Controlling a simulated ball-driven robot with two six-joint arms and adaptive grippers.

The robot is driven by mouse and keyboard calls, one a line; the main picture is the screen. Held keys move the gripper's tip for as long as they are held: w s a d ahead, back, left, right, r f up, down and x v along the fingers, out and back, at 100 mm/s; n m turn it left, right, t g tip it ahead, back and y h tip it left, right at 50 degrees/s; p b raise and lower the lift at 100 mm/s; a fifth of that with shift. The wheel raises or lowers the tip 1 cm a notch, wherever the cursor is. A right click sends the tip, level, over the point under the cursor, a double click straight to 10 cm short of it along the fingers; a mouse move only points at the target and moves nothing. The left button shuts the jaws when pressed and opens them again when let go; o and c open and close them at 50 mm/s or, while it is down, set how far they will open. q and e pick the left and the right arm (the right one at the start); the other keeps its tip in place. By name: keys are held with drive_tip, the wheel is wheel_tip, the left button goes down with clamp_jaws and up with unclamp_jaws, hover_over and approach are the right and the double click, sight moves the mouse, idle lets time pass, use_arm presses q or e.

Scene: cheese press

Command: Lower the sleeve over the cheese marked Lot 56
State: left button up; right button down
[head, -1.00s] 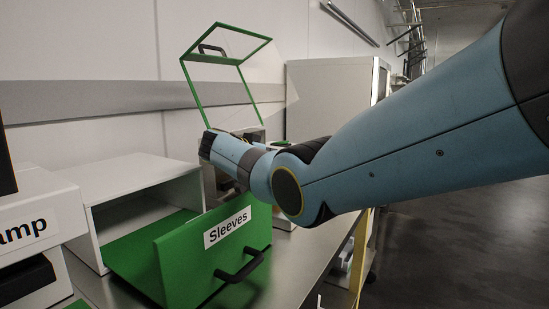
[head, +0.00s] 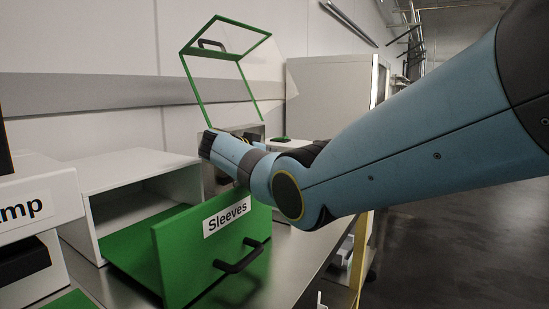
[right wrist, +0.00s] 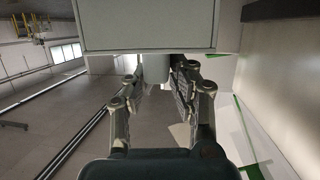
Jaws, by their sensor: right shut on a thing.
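My right arm reaches in from the right in the head view, and its wrist end hangs just beyond the green drawer (head: 214,255) labelled "Sleeves". My right gripper (right wrist: 157,78) shows in the right wrist view, with its fingers closed in around a pale grey rounded piece (right wrist: 155,69) under a large grey box (right wrist: 148,27). I cannot tell whether that piece is the sleeve. In the head view the gripper is mostly hidden behind the wrist and the drawer front. The cheese marked Lot 56 cannot be made out. My left gripper is not in view.
The drawer is pulled out of a white housing (head: 128,166). A tilted green-framed clear guard (head: 190,88) rises behind my wrist. A white stamp unit (head: 40,207) stands at the left, and a pale cabinet (head: 325,92) at the back.

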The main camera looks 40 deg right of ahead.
drive_tip(key=shift+s+a+f, duration=0.1)
drive_tip(key=shift+s+f, duration=0.05)
drive_tip(key=shift+f, duration=0.55)
drive_tip(key=c, duration=1.1)
unclamp_jaws()
drive_tip(key=shift+f, duration=0.1)
drive_tip(key=shift+a, duration=0.1)
drive_tip(key=shift+r+v, duration=0.2)
drive_tip(key=shift+v, duration=1.85)
drive_tip(key=shift+r+v, duration=0.25)
drive_tip(key=shift+v, duration=1.8)
drive_tip(key=shift+d+r, duration=0.1)
drive_tip(key=shift+d, duration=0.15)
